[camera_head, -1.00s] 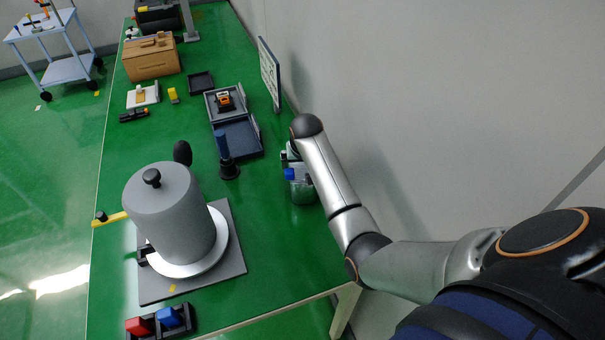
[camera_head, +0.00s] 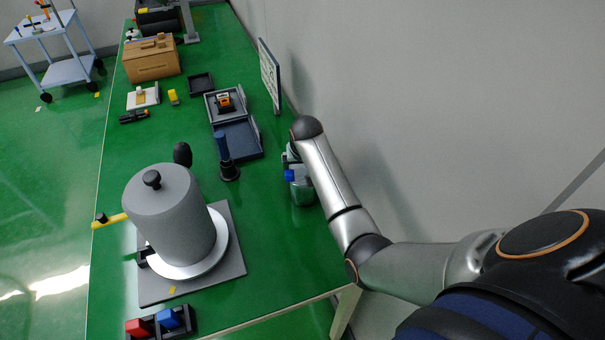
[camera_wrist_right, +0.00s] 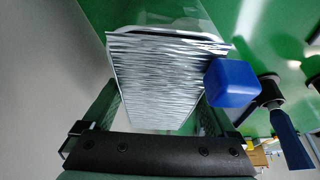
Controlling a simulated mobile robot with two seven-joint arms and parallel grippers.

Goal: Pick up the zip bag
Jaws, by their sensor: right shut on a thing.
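The zip bag (camera_wrist_right: 160,75) is a clear pouch with a pale silvery, striped face in the right wrist view. It fills the space between the two fingers of my right gripper (camera_wrist_right: 158,112), which is shut on it. A blue block-like part (camera_wrist_right: 232,82) sits at the bag's right edge; I cannot tell whether it belongs to the bag. In the head view the bag (camera_head: 304,193) shows as a small greenish see-through shape at the table's right edge, partly hidden by my right arm. My left gripper is not in view.
A grey cylinder (camera_head: 172,215) stands on a grey plate (camera_head: 232,262) to the left. A dark stand with a blue handle (camera_head: 222,147), an open blue-grey box (camera_head: 238,140) and a white panel (camera_head: 269,75) are nearby. The wall is close on the right.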

